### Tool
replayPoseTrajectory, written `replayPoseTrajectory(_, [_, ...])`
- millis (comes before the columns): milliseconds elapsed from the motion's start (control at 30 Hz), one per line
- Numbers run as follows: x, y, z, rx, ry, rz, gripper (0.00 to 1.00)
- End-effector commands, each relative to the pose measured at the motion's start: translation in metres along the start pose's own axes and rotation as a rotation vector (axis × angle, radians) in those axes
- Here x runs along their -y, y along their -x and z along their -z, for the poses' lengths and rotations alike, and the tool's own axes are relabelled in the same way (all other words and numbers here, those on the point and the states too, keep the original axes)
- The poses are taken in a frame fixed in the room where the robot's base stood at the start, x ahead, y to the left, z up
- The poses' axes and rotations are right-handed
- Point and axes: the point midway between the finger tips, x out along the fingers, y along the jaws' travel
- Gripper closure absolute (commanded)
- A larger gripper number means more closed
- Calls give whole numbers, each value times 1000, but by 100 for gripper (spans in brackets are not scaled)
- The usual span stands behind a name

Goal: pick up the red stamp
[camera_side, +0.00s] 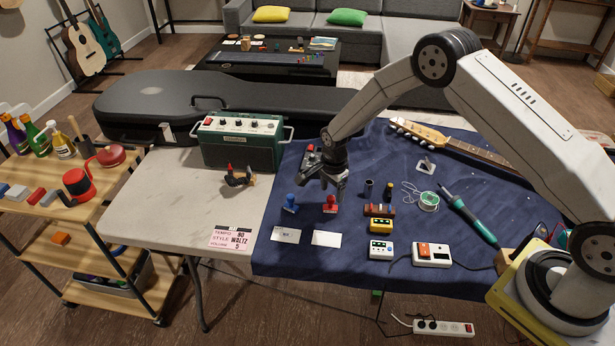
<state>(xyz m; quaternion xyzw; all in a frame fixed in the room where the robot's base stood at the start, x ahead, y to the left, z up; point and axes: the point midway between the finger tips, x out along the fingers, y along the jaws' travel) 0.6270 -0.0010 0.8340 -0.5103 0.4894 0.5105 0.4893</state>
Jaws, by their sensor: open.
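The red stamp (330,204) stands upright on the dark blue cloth near the middle of the table. My gripper (331,191) points down just above it, its open fingers close around or beside the stamp's upper part; I cannot tell whether they touch it. A blue stamp (290,204) stands a short way to the left. Two white cards (286,235) and (327,239) lie in front of the stamps.
A green amplifier (240,145) stands behind left. To the right are a small dark cylinder (369,188), a yellow box (381,224), a solder spool (428,201) and a soldering iron (467,215). A guitar neck (470,153) lies at the back. The table's left front is mostly clear.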

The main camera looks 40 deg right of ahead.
Motion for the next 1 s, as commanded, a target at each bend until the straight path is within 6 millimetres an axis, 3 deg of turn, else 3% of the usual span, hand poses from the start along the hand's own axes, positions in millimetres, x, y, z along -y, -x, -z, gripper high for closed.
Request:
replayPoseTrajectory(400, [1,-39,-2,0,0,0,25])
replayPoseTrajectory(1000, [1,-42,-2,0,0,1,25])
